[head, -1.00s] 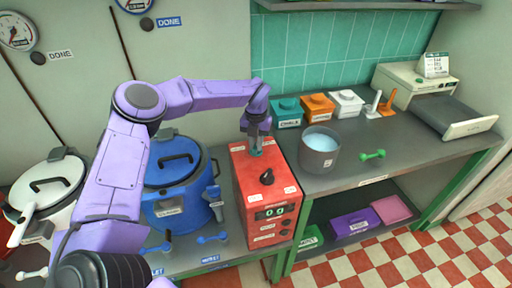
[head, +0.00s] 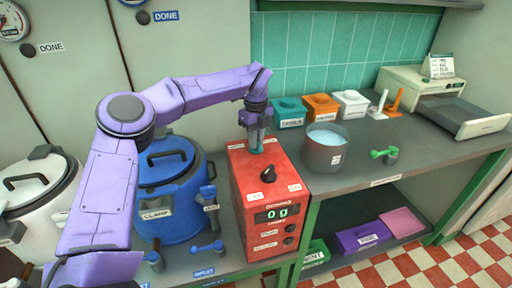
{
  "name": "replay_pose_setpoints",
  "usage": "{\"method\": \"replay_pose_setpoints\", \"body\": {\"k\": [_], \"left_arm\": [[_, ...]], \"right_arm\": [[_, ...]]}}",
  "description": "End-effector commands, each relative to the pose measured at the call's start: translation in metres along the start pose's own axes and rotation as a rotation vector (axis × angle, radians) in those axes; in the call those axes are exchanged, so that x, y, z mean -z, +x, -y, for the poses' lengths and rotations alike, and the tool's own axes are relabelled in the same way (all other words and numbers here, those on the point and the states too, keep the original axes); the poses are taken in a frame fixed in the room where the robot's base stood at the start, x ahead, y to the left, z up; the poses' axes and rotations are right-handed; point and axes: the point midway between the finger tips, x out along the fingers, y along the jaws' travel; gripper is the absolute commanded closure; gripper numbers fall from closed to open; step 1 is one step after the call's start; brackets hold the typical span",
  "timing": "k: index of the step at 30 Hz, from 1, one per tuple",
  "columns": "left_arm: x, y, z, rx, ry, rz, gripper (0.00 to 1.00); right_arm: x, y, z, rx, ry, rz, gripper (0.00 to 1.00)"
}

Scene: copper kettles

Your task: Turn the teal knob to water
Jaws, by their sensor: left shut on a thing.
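The teal knob (head: 257,150) sits on top of the red box (head: 262,165), towards its back edge. My left gripper (head: 257,142) points down from above and is shut on the knob. The fingers cover much of the knob, so I cannot tell which way it points. Small white labels lie on the box top near the knob; their words are too small to read. My right gripper is not in view.
A blue kettle (head: 170,190) stands close on the left. A grey pot (head: 325,148) and a green-handled item (head: 383,154) stand on the counter to the right.

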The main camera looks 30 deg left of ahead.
Motion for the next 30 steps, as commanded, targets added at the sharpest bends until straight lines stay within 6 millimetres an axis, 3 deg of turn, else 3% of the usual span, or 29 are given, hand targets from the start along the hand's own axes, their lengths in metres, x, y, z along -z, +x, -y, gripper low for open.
{"method": "replay_pose_setpoints", "body": {"k": [3,12,30], "left_arm": [[-0.001,0.005,0.001,0.004,-0.098,0.004,1.00],[-0.001,0.003,0.000,0.003,-0.296,0.002,1.00],[-0.001,-0.001,0.000,0.001,-0.406,0.003,1.00]], "right_arm": [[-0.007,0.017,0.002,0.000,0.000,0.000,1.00],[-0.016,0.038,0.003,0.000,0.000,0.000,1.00],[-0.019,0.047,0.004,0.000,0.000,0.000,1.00]]}}
